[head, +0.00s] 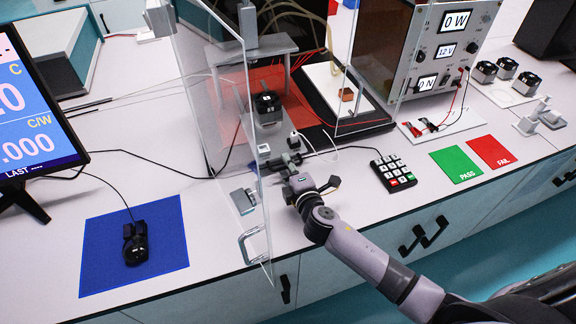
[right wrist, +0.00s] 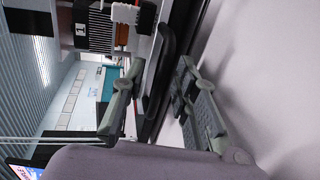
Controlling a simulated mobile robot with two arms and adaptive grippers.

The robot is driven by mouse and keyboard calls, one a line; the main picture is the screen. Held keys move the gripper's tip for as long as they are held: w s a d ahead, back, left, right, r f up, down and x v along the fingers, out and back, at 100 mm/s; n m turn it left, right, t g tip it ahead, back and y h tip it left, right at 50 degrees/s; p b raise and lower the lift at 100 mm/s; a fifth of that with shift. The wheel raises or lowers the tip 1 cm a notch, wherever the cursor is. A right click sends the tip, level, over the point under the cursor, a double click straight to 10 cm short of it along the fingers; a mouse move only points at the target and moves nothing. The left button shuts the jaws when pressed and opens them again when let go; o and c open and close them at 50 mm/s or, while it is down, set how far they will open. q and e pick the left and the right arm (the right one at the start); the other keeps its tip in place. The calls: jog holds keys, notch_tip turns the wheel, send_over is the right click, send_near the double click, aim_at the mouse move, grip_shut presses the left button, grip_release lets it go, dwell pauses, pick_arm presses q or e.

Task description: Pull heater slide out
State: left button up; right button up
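The heater slide (head: 268,133) is a light grey plate reaching out of the front of the tester. A black finned block (head: 267,103) stands over its back part. My right gripper (head: 284,163) is at the slide's front end in the head view. In the right wrist view its two fingers (right wrist: 165,100) are apart, with a dark bar (right wrist: 167,55) showing between them. I see no clear contact between fingers and bar. The exact grip spot is small and partly hidden in the head view. My left gripper is not in view.
A clear door (head: 246,160) with a metal handle (head: 252,245) stands open just left of my right gripper. A black keypad (head: 393,173) lies to the right. A blue mat (head: 100,245) with a black mouse (head: 135,243) lies at the left. Green (head: 455,164) and red (head: 491,152) pads lie farther right.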

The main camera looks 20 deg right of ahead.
jog(key=c, duration=0.7)
grip_shut()
jog(key=shift+s, duration=0.1)
